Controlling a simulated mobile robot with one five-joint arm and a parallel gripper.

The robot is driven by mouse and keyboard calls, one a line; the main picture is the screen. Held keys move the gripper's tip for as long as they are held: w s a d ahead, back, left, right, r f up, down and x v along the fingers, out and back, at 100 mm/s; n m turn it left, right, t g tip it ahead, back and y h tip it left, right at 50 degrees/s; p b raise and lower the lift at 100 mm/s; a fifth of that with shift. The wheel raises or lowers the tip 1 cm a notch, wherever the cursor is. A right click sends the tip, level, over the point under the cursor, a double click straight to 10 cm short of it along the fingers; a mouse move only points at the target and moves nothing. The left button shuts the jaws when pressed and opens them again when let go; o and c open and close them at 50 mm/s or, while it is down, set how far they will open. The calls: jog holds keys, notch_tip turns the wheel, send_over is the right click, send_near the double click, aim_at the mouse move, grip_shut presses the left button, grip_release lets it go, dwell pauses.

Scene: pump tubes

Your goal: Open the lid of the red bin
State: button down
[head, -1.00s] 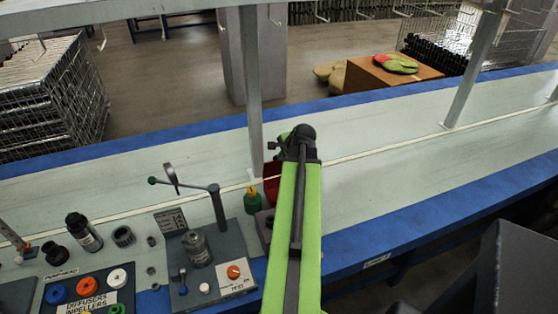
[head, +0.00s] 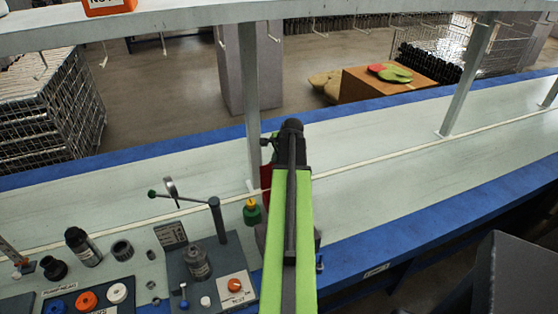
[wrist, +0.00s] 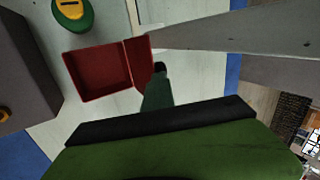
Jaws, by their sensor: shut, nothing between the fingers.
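The red bin (wrist: 98,75) shows in the wrist view, left of centre, and I see into its empty interior. Its red lid (wrist: 139,62) stands open along the bin's right side. In the head view only a strip of red (head: 266,177) shows beside my arm, which hides the rest. My gripper (wrist: 159,70) is shut and empty in the wrist view, just right of the lid. I cannot tell whether it touches the lid. In the head view the fingers are hidden by my arm.
A grey shelf post (head: 251,95) rises close behind the bin. A grey test stand (head: 205,268) with a lever is farther left. The pale bench to the right (head: 390,180) is clear.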

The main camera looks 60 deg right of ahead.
jog(key=shift+s+a+f, duration=0.15)
jog(key=shift+s, duration=0.1)
jog(key=p+v, duration=1.2)
jog(key=v, duration=0.1)
jog(key=shift+w+d+r+p, duration=0.2)
jog(key=shift+d+r+p, duration=0.1)
jog(key=shift+r, duration=0.25)
